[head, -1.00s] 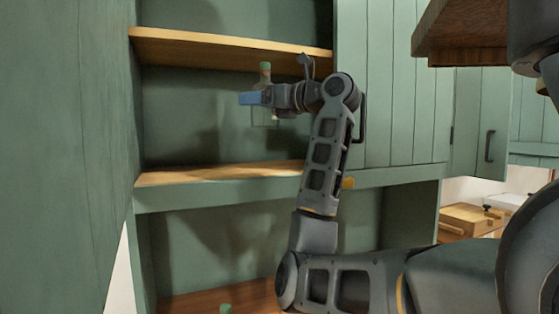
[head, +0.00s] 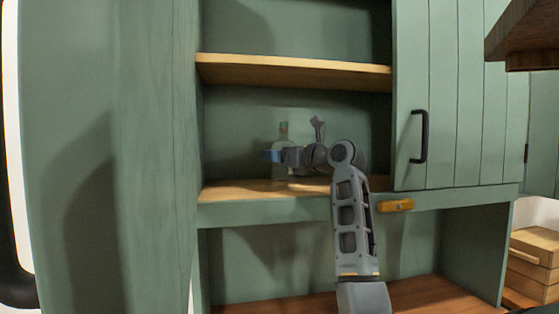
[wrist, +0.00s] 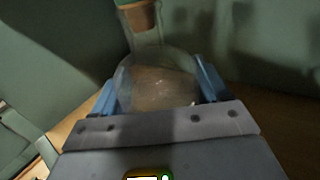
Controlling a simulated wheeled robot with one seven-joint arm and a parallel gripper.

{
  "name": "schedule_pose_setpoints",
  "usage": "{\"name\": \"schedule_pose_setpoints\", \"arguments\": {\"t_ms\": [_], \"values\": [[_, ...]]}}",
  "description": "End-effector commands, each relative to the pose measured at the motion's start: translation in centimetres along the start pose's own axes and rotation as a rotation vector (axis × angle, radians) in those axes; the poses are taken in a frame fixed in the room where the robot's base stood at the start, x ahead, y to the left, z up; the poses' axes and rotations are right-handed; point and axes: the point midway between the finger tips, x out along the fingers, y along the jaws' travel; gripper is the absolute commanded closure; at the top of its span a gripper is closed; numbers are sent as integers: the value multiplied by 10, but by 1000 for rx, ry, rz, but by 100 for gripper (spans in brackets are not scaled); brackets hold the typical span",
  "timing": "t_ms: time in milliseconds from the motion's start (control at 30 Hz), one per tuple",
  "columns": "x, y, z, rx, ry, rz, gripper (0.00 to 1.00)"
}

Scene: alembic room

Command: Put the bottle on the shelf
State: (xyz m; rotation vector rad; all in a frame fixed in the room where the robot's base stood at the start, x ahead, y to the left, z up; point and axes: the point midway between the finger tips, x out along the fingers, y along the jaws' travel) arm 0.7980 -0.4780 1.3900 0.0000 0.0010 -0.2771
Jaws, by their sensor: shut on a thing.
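The bottle (head: 283,131) is clear glass with a stopper in its neck, and it stands upright in my gripper. My gripper (head: 270,156) is shut on it, inside the open green cabinet. In the wrist view the bottle (wrist: 160,78) sits between the two blue fingers (wrist: 157,88), with a brown cork at the top. The wooden shelf (head: 235,190) lies below the bottle. The bottle's bottom is close to the shelf; I cannot tell whether it touches. My gripper hides part of the bottle's body.
An upper shelf board (head: 290,72) runs above the bottle. A green cabinet door with a black handle (head: 419,137) is at the right. The shelf is bare on both sides of my gripper. A lower wooden surface (head: 415,294) and wooden boxes (head: 533,262) are below and at the right.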

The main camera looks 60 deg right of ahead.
Motion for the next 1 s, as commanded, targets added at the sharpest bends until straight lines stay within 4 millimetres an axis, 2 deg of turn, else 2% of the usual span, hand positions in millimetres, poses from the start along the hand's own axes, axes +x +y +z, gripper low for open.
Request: {"name": "schedule_pose_setpoints", "arguments": {"t_ms": [133, 500, 533, 767, 1000], "values": [[0, 0, -15, 0, -2, 0, 72], [0, 1, -19, 0, -3, 1, 72], [0, 0, -20, 1, -1, 1, 23], [0, 0, -20, 0, -1, 1, 1], [0, 0, -19, 0, -1, 1, 0]]}}
